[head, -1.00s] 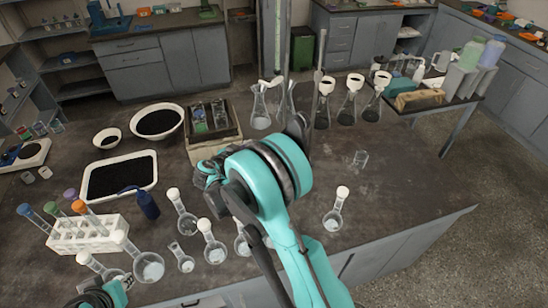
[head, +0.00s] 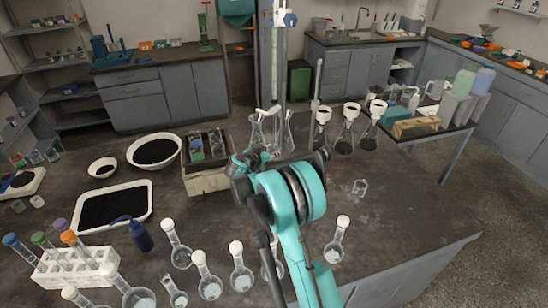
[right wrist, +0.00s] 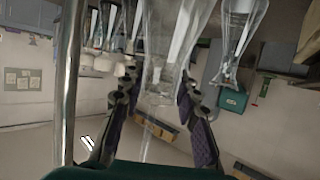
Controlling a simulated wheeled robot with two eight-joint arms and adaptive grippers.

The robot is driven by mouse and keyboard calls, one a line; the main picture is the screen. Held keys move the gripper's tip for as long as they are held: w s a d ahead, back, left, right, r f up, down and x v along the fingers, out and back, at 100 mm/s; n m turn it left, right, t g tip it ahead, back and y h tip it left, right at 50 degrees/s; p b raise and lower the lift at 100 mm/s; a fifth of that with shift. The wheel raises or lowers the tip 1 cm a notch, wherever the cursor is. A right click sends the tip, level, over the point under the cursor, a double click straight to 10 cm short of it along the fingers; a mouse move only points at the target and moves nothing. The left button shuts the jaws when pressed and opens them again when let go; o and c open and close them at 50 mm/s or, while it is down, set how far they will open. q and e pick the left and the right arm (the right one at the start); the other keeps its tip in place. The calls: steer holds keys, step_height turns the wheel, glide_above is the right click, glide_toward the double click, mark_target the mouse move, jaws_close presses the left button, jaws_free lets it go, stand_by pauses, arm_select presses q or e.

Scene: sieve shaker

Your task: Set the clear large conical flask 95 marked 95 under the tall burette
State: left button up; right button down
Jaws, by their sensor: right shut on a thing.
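The tall burette (head: 275,65) stands upright on its stand at the back of the bench. My right gripper (right wrist: 160,105) is shut on a clear glass flask (right wrist: 162,65), which shows between its fingers in the right wrist view. I cannot read any mark on it. In the head view the gripper is mostly hidden behind my turquoise wrist, close to the foot of the burette. Clear conical flasks (head: 257,132) stand there, overlapping, so I cannot tell which one is held or whether it touches the bench. My left gripper is out of view.
Flasks with funnels (head: 346,130) stand right of the burette. A box with bottles (head: 207,182) is to the left. Several white-stoppered round flasks (head: 240,270) line the front. A metal rod (right wrist: 70,85) is close beside the gripper.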

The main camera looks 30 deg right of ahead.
steer(key=shift+w+d, duration=0.1)
steer(key=shift+d, duration=0.15)
steer(key=shift+w+d+f+b, duration=0.15)
steer(key=shift+f+b, duration=0.25)
steer(key=shift+f, duration=0.45)
steer(key=shift+w+d+f+b, duration=0.1)
steer(key=shift+d+f+b, duration=0.2)
steer(key=shift+f, duration=0.55)
steer(key=shift+a, duration=0.15)
steer(key=shift+f, duration=0.15)
steer(key=c, duration=1.1)
jaws_free()
steer(key=shift+r, duration=0.2)
steer(key=p+v, duration=0.2)
steer(key=v, duration=1)
steer(key=shift+s+f, duration=0.1)
